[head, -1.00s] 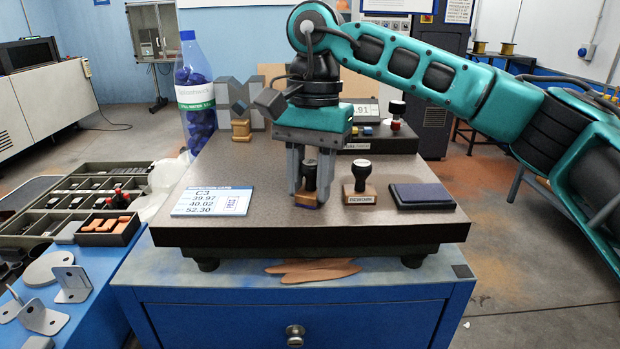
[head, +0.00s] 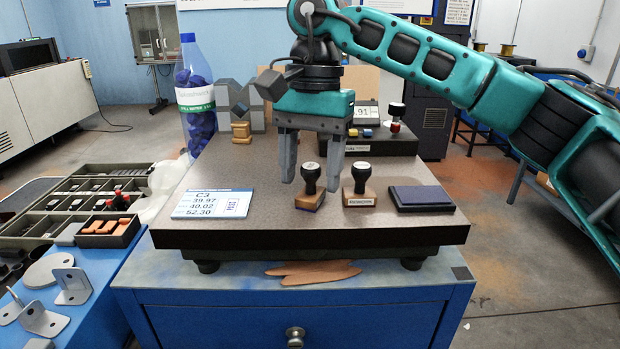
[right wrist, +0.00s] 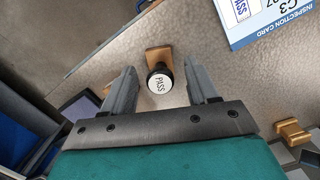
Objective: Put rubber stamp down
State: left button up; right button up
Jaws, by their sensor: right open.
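A rubber stamp (head: 311,188) with a black knob and wooden base stands upright on the dark stone plate (head: 260,215). In the right wrist view the open fingers (right wrist: 163,85) flank the stamp with clear gaps. A second stamp (head: 360,188), labelled REWORK, stands just to its right. My left gripper is not in view.
A dark ink pad (head: 421,197) lies at the right of the plate. An inspection card (head: 213,203) with a PASS mark lies at the left. A bottle (head: 195,105) and grey V-blocks (head: 240,100) stand at the back left. The plate's front middle is clear.

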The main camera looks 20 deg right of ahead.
jog(key=r, duration=0.3)
jog(key=r+p, duration=0.1)
jog(key=r, duration=0.5)
jog(key=shift+w+d+p, duration=0.3)
jog(key=shift+w+p, duration=0.05)
jog(key=shift+w, duration=0.05)
jog(key=shift+r, duration=0.5)
